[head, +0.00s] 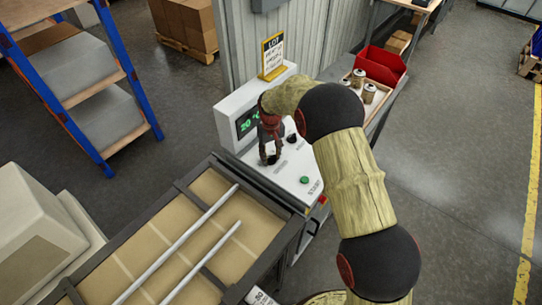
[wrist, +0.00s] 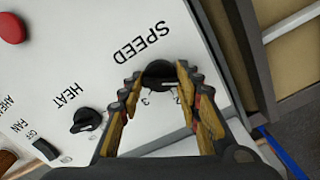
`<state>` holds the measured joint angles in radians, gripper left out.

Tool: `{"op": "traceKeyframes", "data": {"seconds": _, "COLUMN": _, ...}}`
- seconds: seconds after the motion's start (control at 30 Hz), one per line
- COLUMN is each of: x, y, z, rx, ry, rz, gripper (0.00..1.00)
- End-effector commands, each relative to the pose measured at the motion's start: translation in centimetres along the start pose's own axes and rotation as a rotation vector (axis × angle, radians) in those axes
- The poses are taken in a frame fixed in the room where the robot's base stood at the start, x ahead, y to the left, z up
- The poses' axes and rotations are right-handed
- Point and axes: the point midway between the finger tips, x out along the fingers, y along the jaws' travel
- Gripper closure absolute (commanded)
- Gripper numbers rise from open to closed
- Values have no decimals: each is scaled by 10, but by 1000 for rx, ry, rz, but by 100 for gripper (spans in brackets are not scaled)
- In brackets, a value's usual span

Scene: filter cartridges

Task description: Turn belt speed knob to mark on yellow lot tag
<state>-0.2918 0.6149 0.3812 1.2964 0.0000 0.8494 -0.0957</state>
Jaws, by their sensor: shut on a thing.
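My gripper (head: 270,156) reaches down to the white sloping control panel (head: 285,178). In the wrist view its two fingers (wrist: 158,85) are shut on the black belt speed knob (wrist: 158,73), one on each side, beside the word SPEED. Parts of the scale marks show below the knob, but the fingers hide much of the scale. The yellow lot tag (head: 266,75) stands on top of the panel housing; its handwritten lines are too small to read surely. A display (head: 246,123) with green digits, beginning with 20, is partly hidden by my gripper.
The wrist view shows a black HEAT knob (wrist: 87,120), a FAN switch (wrist: 45,149) and a red button (wrist: 12,28) near the speed knob. A green button (head: 304,180) is on the panel. A red bin (head: 384,65) and filter cartridges (head: 368,93) stand behind my arm.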

Motion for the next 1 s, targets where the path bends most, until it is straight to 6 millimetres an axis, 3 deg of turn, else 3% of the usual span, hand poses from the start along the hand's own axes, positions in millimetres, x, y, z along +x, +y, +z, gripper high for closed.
{"op": "traceKeyframes", "data": {"seconds": 0.47, "x": -1, "y": -1, "z": -1, "rx": -14, "ry": 3, "rz": 0, "gripper": 92}}
{"op": "traceKeyframes", "data": {"seconds": 0.5, "x": -1, "y": -1, "z": -1, "rx": -14, "ry": 3, "rz": 0, "gripper": 64}}
{"op": "traceKeyframes", "data": {"seconds": 0.8, "x": 0, "y": 0, "z": 0, "rx": -13, "ry": 1, "rz": 0, "gripper": 47}}
{"op": "traceKeyframes", "data": {"seconds": 1.0, "x": 0, "y": 0, "z": 0, "rx": -12, "ry": 1, "rz": 0, "gripper": 47}}
